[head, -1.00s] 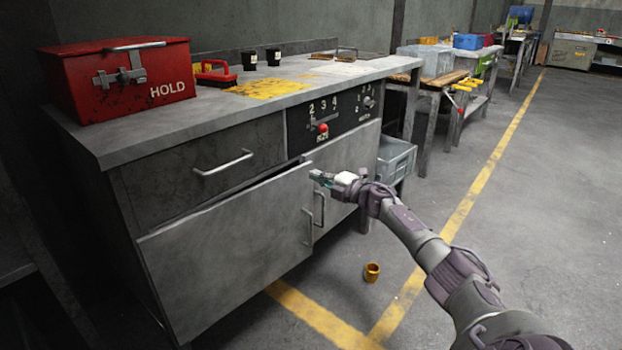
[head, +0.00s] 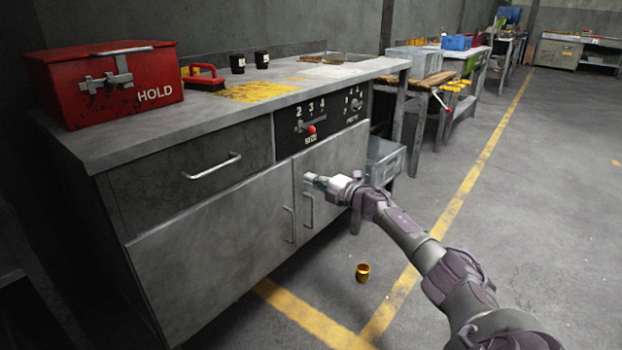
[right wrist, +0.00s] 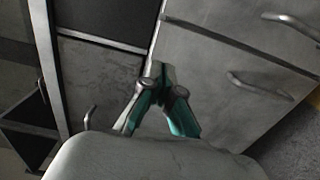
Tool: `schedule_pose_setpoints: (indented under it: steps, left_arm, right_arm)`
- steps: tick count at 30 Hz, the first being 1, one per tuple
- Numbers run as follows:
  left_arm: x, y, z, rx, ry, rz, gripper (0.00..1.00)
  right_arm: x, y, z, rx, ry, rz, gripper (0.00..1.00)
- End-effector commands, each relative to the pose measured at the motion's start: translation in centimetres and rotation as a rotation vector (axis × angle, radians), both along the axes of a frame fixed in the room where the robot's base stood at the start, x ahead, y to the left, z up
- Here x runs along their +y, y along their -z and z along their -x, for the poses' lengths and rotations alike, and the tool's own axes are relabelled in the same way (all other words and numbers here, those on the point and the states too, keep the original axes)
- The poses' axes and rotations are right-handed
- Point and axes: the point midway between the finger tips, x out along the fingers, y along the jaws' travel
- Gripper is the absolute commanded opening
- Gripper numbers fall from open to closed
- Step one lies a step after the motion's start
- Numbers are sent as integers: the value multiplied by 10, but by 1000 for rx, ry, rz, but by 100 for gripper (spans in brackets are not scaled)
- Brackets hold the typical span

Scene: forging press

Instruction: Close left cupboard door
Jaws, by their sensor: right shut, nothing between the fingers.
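The left cupboard door (head: 210,262) is a grey metal panel under the drawer, with a vertical bar handle near its right edge. It looks about flush with the cabinet front in the head view, with only a thin seam along its top. In the right wrist view the left door (right wrist: 225,110) lies below the seam between the doors. My right gripper (head: 310,180) is shut and empty. Its fingertips (right wrist: 165,85) are at the left door's upper right corner, near the seam; whether they touch cannot be told. My left gripper is not in view.
The right cupboard door (head: 335,165) is beside it, also about flush. The drawer (head: 150,185) and control panel (head: 325,115) are above. A red box (head: 110,80) stands on the worktop. A gold cup (head: 362,272) is on the floor; the floor to the right is open.

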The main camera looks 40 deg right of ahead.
Motion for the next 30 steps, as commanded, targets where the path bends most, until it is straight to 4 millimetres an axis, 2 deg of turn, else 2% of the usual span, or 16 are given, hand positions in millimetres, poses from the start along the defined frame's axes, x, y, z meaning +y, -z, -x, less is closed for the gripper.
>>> schedule_pose_setpoints:
  steps: [8,15,26,29,30]
  left_arm:
    - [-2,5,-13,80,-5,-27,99]
    - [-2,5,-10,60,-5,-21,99]
    - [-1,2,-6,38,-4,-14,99]
    - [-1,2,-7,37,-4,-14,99]
    - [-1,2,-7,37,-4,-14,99]
  right_arm:
    - [-42,0,31,2,3,1,0]
    - [-73,0,54,1,2,0,0]
    - [-80,0,60,-1,-2,0,0]
    - [-71,4,57,-1,-18,-8,0]
    - [-60,7,54,-3,-35,-17,0]
